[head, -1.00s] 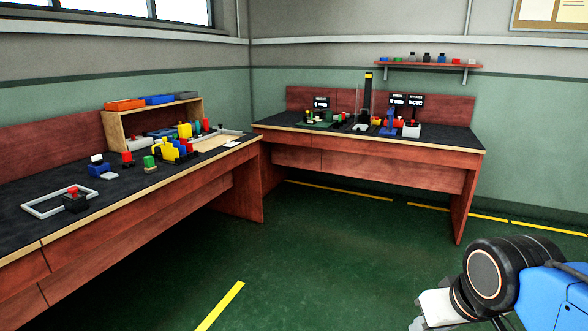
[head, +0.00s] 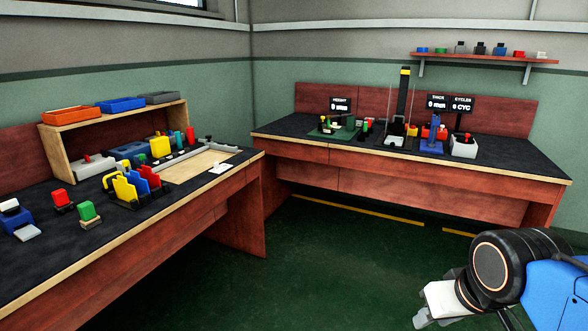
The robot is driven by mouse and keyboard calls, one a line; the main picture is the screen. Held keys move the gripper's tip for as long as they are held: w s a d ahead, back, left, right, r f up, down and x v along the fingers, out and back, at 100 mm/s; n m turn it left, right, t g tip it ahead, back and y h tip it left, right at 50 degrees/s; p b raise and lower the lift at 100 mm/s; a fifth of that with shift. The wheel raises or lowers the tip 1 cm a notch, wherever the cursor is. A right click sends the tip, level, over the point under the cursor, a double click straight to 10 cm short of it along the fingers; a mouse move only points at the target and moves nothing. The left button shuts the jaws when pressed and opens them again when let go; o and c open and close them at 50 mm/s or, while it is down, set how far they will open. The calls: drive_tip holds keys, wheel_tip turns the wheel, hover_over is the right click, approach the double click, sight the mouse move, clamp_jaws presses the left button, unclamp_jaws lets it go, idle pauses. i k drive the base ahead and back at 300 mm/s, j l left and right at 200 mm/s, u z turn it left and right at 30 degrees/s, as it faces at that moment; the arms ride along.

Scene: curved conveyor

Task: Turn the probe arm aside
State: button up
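No probe arm can be singled out at this distance; several small devices stand on the far bench (head: 500,165). One is a green-based device (head: 338,132) below the HEIGHT display (head: 340,105). A tall black column (head: 404,95) with a yellow top stands to its right. A blue upright device (head: 434,137) and a white box with a red top (head: 464,147) stand further right. My gripper (head: 432,303) shows as a pale end piece at the lower right, over the floor and well away from both benches. Its fingers cannot be made out clearly.
A left bench (head: 120,220) holds coloured blocks, yellow and blue upright plates (head: 135,187) and a wooden shelf (head: 115,118) with bins. A wall shelf (head: 485,57) carries small parts. The green floor (head: 330,270) between me and the far bench is clear.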

sight(340, 111)
drive_tip(key=i, duration=1.85)
drive_tip(key=i+u, duration=0.1)
drive_tip(key=i, duration=0.65)
drive_tip(key=i+l+u, duration=0.1)
drive_tip(key=i, duration=0.65)
